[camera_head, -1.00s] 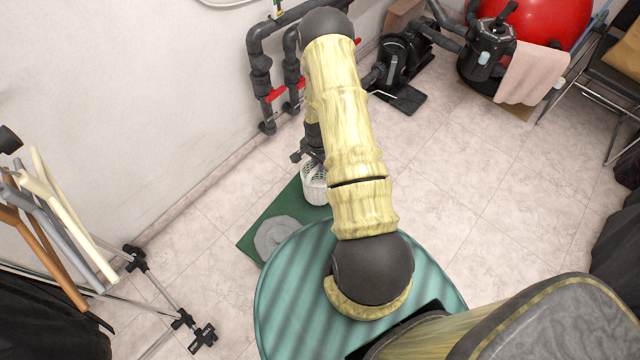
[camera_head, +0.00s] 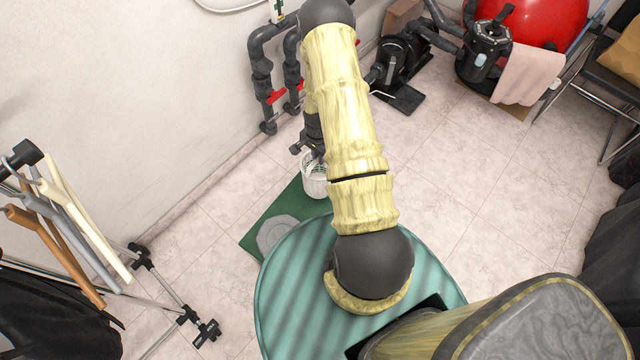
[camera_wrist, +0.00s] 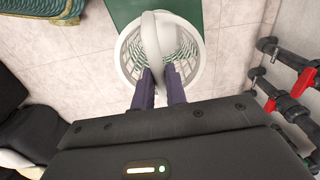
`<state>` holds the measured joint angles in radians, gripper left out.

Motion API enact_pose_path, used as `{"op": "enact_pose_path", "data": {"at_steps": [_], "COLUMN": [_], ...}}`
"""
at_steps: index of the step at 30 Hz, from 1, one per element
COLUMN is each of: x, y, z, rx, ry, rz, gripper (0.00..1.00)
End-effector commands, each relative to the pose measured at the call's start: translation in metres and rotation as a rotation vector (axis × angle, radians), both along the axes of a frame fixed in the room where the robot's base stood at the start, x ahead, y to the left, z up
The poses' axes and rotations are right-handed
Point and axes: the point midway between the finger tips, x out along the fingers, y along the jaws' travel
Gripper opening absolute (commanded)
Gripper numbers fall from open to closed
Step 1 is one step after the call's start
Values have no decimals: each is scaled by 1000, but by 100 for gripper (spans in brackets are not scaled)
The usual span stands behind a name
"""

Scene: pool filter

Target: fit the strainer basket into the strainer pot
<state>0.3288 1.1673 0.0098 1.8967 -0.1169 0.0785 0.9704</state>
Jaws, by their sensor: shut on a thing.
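The strainer basket is a white slotted basket (camera_head: 314,184) with a round rim and an arched handle. My gripper (camera_head: 312,156) is shut on its handle, with the basket below the fingers. In the wrist view the two dark fingertips of my gripper (camera_wrist: 160,88) meet the white handle (camera_wrist: 150,40) across the basket's open top. A black pot-shaped housing (camera_head: 484,54), which seems to be the strainer pot, stands at the upper right, joined to pipework, far from my gripper.
A red tank (camera_head: 540,30) and a pink towel (camera_head: 528,76) are beside the pot. Black pipes with red valves (camera_head: 275,97) stand along the wall. A green mat (camera_head: 255,238) and a round teal top (camera_head: 300,300) lie nearer. A hanger rack (camera_head: 75,230) is left. The right-centre floor is clear.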

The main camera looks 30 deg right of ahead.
Motion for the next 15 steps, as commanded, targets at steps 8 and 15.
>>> {"op": "enact_pose_path", "data": {"at_steps": [8,15], "x": [10,33], "y": [6,28], "z": [19,87], "rx": [1,1], "ry": [-5,-10], "rz": [113,535], "gripper": [0,0]}}
